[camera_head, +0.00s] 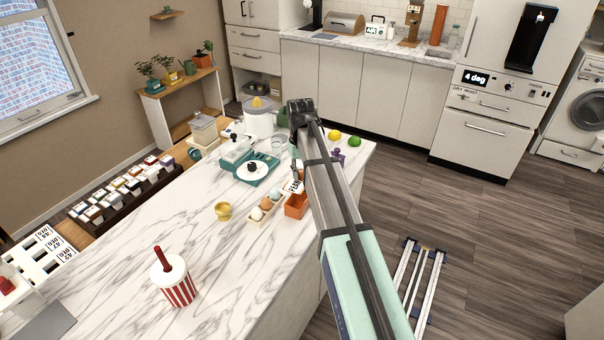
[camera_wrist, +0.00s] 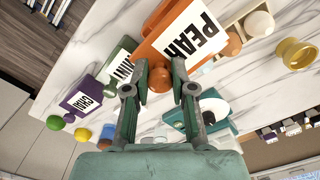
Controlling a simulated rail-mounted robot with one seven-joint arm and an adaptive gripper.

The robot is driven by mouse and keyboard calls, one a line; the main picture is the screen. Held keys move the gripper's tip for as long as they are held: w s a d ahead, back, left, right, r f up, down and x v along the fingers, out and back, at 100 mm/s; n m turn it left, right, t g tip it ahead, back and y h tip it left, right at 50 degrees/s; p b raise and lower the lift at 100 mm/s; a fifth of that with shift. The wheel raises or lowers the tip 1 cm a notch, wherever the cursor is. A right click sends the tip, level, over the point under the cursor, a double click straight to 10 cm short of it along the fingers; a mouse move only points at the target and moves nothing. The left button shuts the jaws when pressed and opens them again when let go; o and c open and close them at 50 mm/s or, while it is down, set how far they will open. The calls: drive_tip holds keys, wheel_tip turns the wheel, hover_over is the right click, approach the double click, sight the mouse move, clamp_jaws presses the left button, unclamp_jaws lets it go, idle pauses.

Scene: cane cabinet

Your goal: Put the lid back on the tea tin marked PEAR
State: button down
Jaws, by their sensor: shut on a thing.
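The orange tea tin marked PEAR (camera_wrist: 190,38) is in the upper middle of the wrist view. An orange tin (camera_head: 296,207) stands at the right edge of the marble counter in the head view. My gripper (camera_wrist: 161,80) is shut on a round orange knob (camera_wrist: 160,79), which looks like the knob of the PEAR lid. The knob is beside the label end of the tin. The lid's edge is mostly hidden by the fingers, so I cannot tell whether it touches or sits on the tin. In the head view my arm partly covers the gripper.
A green MINT tin (camera_wrist: 118,62) and a purple CHAI tin (camera_wrist: 82,97) stand to the left in the wrist view. A wooden egg tray (camera_head: 265,207), yellow bowl (camera_head: 223,211) and teal scale (camera_head: 250,165) are nearby. The counter's near part is clear around a striped cup (camera_head: 174,280).

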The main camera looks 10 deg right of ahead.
sight(301, 179)
drive_tip(key=shift+f+b, duration=1.3)
drive_tip(key=shift+f, duration=1.45)
drive_tip(key=shift+f+p, duration=0.35)
drive_tip(key=shift+f, duration=0.15)
idle(1.1)
drive_tip(key=shift+c, duration=2)
unclamp_jaws()
drive_tip(key=shift+r+p, duration=2.25)
drive_tip(key=shift+r, duration=1.3)
